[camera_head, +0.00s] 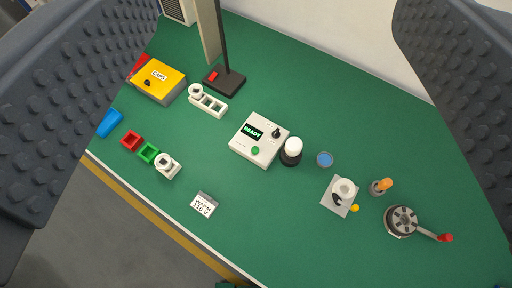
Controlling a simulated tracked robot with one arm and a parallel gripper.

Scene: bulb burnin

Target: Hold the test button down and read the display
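The tester (258,137) is a white box on the green table. Its display (252,132) reads "READY" in green on black. A green button (255,150), seemingly the test button, sits near its front edge. A dark knob (276,133) is on its right part. My gripper (225,110) shows as two dark, studded fingers at the left and right edges of the view. The fingers are wide apart with nothing between them, well above the table. Neither finger touches the tester.
A white-topped bulb in a black holder (291,151) stands just right of the tester. A dark post stand (224,80) rises behind it. White holders (208,101), a yellow box (158,82) and small bins (148,153) lie left. A red-handled crank (402,222) is right. Table (270,215) is clear in front.

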